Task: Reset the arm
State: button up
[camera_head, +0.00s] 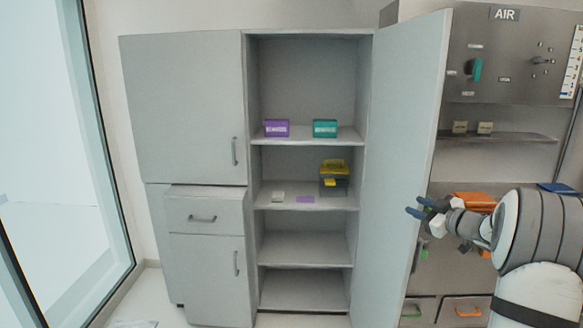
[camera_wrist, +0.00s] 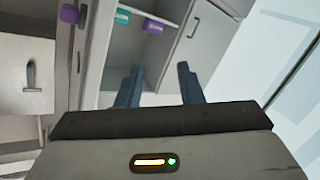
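My gripper (camera_head: 419,207) is at the right of the head view, in front of the open cabinet door (camera_head: 405,130). In the wrist view my gripper (camera_wrist: 158,88) has its two dark blue fingers apart, with nothing between them. My arm comes in from the right edge of the head view. The gripper touches nothing that I can see.
The open grey cabinet (camera_head: 305,85) holds a purple bin (camera_head: 276,128), a teal bin (camera_head: 325,128) and a yellow-and-grey box (camera_head: 335,179). A panel marked AIR (camera_head: 505,55) and an orange bin (camera_head: 475,201) are at the right. A glass pane (camera_head: 50,130) stands at the left.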

jog(key=s+a+r+m+g+h+b, duration=0.1)
jog(key=s+a+r+m+h, duration=0.15)
jog(key=s+m+h, duration=0.2)
jog(key=s+a+r+m+h+b, duration=0.1)
jog(key=s+a+r+m+h, duration=0.15)
jog(key=s+a+h, duration=0.2)
jog(key=s+a+f+m+g, duration=0.1)
jog(key=s+a+f+g, duration=0.2)
jog(key=s, duration=0.7)
jog(key=s+a+f+m+g+y, duration=0.1)
jog(key=s+a+f+g, duration=0.3)
jog(key=s, duration=0.7)
jog(key=s+a+f+m+g+b, duration=0.1)
jog(key=s+a+f+g, duration=0.2)
jog(key=s+a+f, duration=0.3)
jog(key=s+f, duration=0.1)
jog(key=s, duration=0.4)
jog(key=shift+a+f+y, duration=0.2)
jog(key=shift+a+y, duration=0.15)
jog(key=shift+y, duration=0.05)
